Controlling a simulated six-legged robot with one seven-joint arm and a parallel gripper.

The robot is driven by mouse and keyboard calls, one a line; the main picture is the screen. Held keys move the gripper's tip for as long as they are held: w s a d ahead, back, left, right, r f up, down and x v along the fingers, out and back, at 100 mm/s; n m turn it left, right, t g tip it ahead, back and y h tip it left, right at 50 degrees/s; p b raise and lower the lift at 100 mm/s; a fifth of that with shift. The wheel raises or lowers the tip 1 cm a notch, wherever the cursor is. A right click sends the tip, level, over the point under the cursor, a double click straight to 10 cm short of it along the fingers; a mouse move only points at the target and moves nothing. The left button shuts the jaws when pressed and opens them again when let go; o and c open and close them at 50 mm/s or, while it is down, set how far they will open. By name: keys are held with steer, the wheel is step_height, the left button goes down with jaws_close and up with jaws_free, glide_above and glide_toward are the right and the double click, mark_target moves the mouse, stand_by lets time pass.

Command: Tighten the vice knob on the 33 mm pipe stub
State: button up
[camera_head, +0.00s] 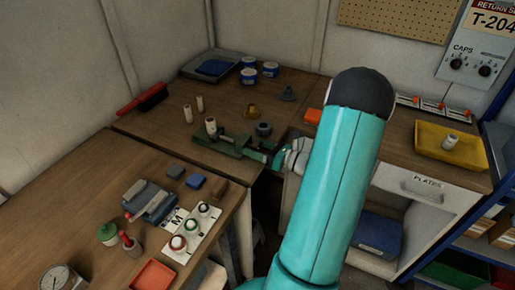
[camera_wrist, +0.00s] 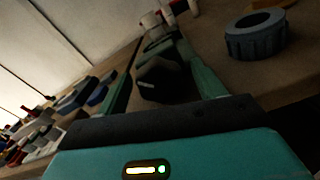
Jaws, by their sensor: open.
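The green vice (camera_head: 238,145) lies on the back bench, and a pale pipe stub (camera_head: 211,127) stands at its left end. In the wrist view a pale stub (camera_wrist: 154,24) shows beyond a dark faceted knob (camera_wrist: 164,80). My gripper (camera_head: 281,157) is at the vice's right end. In the wrist view its two green fingers (camera_wrist: 160,46) are apart, one on each side of the knob. I cannot tell whether either finger touches it. The stub's grip in the jaws is too small to make out.
A ribbed dark ring (camera_wrist: 258,36) stands close right of the fingers; it also shows in the head view (camera_head: 264,129). Two loose pale stubs (camera_head: 194,109) stand behind the vice. A yellow tray (camera_head: 453,146) is on the right bench. A gap separates the benches.

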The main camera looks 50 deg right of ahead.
steer(key=v, duration=1.3)
steer(key=shift+s, duration=0.35)
steer(key=shift+r, duration=0.1)
